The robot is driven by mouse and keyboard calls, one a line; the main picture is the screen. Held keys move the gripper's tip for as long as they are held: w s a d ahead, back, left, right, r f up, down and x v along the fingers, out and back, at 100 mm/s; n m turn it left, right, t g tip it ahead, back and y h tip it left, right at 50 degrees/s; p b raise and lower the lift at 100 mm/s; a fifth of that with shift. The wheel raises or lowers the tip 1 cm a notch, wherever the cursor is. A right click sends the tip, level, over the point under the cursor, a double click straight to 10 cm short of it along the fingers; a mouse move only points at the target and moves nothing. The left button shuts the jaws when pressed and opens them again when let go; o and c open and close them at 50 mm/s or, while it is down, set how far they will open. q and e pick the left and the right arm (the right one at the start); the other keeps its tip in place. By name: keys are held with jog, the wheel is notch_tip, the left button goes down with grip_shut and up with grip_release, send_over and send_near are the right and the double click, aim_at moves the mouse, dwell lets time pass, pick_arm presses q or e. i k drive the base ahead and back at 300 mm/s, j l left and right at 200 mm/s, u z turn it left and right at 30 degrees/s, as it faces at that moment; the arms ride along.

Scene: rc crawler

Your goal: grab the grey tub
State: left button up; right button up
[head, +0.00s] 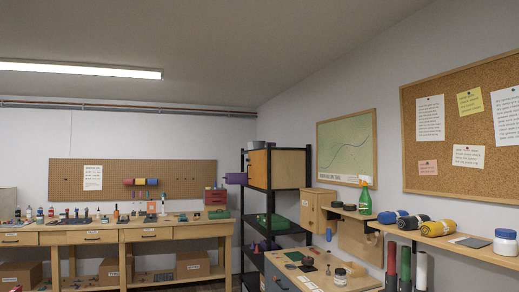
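Neither of my grippers shows in this view.
Yellow (438,229), black and blue rolls lie along the same shelf. A green spray bottle (365,198) stands further left. Below are a wooden cabinet top (313,285) with a jar and small items, and upright tubes (405,268). A cluttered workbench (100,230) lines the back wall.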

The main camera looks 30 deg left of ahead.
aim_at(256, 144)
jog(key=i+j+u, duration=1.15)
jog(key=i, duration=0.15)
jog(key=i+u, duration=0.4)
jog(key=i, duration=1.3)
jog(key=i+z, duration=0.1)
jog(key=i, duration=1.15)
jog(key=i+j, duration=0.2)
jog(key=i, duration=1.1)
